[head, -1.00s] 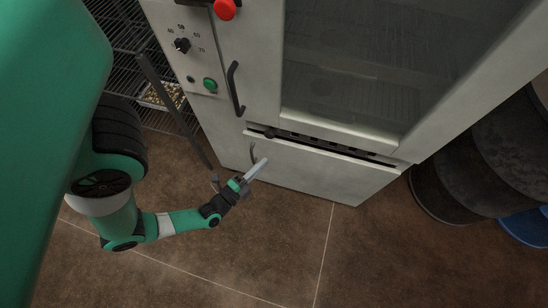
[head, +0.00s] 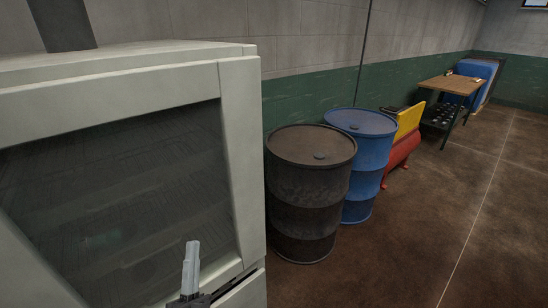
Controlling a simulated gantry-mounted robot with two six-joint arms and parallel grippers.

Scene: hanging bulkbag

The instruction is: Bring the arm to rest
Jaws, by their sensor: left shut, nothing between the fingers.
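My left gripper (head: 190,264) shows at the bottom edge of the head view, in front of the lower right part of a grey cabinet-like machine (head: 228,120) with a dark glass door. Its fingers are together, pointing up, with nothing held. The rest of the left arm is below the picture. I cannot tell whether the gripper touches the machine. My right gripper is not in view.
A dark drum (head: 310,195) and a blue drum (head: 362,165) stand right of the machine. Beyond them are a red and yellow object (head: 403,142) and a wooden-topped table (head: 453,85). The brown floor (head: 440,210) at the right is clear.

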